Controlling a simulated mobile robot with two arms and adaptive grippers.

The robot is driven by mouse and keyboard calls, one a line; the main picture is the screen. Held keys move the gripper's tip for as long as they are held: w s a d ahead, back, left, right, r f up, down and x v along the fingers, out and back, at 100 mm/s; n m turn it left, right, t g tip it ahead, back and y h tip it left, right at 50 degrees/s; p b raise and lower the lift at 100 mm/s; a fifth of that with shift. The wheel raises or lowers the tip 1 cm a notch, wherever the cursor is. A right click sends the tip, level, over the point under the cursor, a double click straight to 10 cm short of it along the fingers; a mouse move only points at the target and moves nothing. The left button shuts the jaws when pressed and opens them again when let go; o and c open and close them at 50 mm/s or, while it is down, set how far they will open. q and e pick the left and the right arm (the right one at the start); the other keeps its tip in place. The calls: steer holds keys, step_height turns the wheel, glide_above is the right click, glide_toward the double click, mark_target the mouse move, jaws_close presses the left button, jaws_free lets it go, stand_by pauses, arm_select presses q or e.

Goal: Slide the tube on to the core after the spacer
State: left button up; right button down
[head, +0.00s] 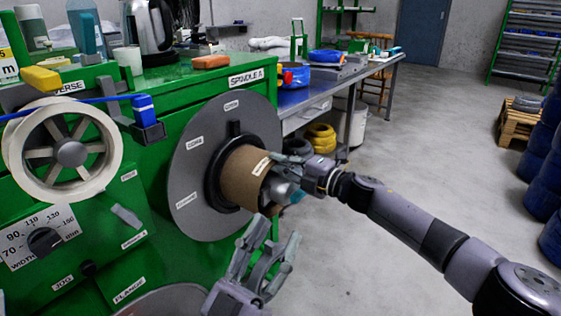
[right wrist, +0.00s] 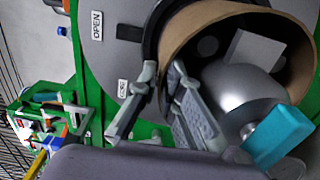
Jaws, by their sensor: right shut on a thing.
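A brown cardboard tube (head: 240,170) with a white label sits around the silver core, in front of the large grey disc. In the right wrist view the tube (right wrist: 180,40) shows its open end, with the silver core (right wrist: 235,90) and its teal tip (right wrist: 278,135) inside. A black ring (head: 213,180), probably the spacer, lies between tube and disc; I cannot tell whether the tube touches it. My right gripper (head: 282,166) is shut on the tube's near rim, its fingers astride the wall. My left gripper (head: 268,236) is open and empty below the tube.
The grey disc (head: 188,165) stands against the green machine (head: 165,90). A white spoked reel (head: 70,152) with blue cable (head: 75,102) is at the left. A grey workbench (head: 330,85) stands behind. Blue coils (head: 540,150) are stacked at the right; the floor between is clear.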

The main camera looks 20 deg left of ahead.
steer(key=c, duration=2.2)
jaws_free()
steer(key=shift+s+a+f, duration=0.15)
steer(key=shift+s+a, duration=0.1)
steer(key=shift+a, duration=0.05)
steer(key=o, duration=0.3)
steer(key=shift+w+a+f, duration=0.1)
steer(key=shift+w+a, duration=0.05)
steer(key=shift+a, duration=0.05)
arm_select(q)
steer(key=shift+w+a+f, duration=0.1)
steer(key=shift+a+f, duration=0.05)
arm_select(e)
steer(key=shift+o, duration=1.2)
steer(key=shift+d, duration=0.25)
steer(key=shift+o, duration=0.4)
steer(key=shift+w, duration=0.1)
steer(key=o, duration=0.3)
steer(key=shift+d+f, duration=0.15)
steer(key=shift+f, duration=0.1)
steer(key=shift+c, duration=0.7)
arm_select(q)
steer(key=shift+f, duration=0.1)
arm_select(e)
steer(key=shift+f, duration=0.15)
steer(key=shift+c, duration=0.6)
